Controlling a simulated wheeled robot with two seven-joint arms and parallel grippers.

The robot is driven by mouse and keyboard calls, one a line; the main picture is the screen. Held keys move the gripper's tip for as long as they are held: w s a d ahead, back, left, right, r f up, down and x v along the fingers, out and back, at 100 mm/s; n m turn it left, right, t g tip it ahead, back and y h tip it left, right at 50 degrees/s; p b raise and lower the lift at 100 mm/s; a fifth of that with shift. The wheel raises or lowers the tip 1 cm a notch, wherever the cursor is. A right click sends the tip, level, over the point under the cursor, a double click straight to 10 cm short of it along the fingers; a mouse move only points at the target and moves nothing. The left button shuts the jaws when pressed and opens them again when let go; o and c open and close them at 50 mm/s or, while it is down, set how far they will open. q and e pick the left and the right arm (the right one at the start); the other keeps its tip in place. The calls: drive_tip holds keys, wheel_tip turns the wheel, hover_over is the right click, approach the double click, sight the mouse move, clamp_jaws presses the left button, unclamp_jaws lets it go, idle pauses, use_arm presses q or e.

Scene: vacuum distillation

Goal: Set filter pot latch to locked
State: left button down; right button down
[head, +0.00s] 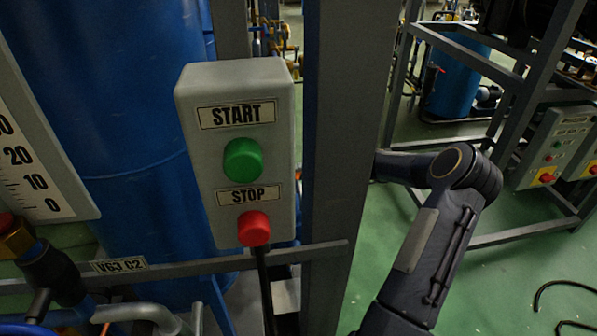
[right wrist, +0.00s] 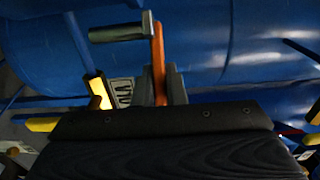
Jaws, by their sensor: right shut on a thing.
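In the right wrist view, my right gripper (right wrist: 160,88) is shut on an orange bar (right wrist: 158,55), with a grey finger on either side of it. A grey cylindrical piece (right wrist: 118,32) joins the bar near its far end and points left. This looks like the filter pot latch, but no label on it shows. A large blue vessel (right wrist: 215,40) lies behind it. In the head view my right arm reaches behind a grey post, so its gripper and the latch are hidden there. My left gripper is in neither view.
A START/STOP box (head: 238,150) and a grey upright post (head: 345,150) stand in front, close to my right arm. A blue tank (head: 110,120) fills the left. A yellow-and-black handle (right wrist: 97,88) sits left of my right gripper.

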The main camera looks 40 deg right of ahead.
drive_tip(key=shift+s+m+t+h, duration=0.1)
drive_tip(key=shift+m+t+h, duration=0.2)
drive_tip(key=shift+t, duration=0.1)
drive_tip(key=shift+s+d+f+m+t+h+b, duration=0.15)
drive_tip(key=shift+s+m+t+h+b, duration=0.65)
drive_tip(key=shift+m+t+h, duration=1)
drive_tip(key=shift+s+d+r+m+t+h+b, duration=0.1)
drive_tip(key=shift+s+m+t+h+b, duration=0.45)
drive_tip(key=shift+m+t+h+b, duration=1.25)
drive_tip(key=shift+s+d+f+m+t+h, duration=0.15)
drive_tip(key=shift+s+m+t+h, duration=0.4)
drive_tip(key=shift+m+h, duration=1.4)
drive_tip(key=shift+s+r+n+h, duration=0.15)
drive_tip(key=shift+s+n+h, duration=0.05)
drive_tip(key=shift+n+h, duration=0.45)
drive_tip(key=c, duration=1.5)
unclamp_jaws()
drive_tip(key=shift+r, duration=0.1)
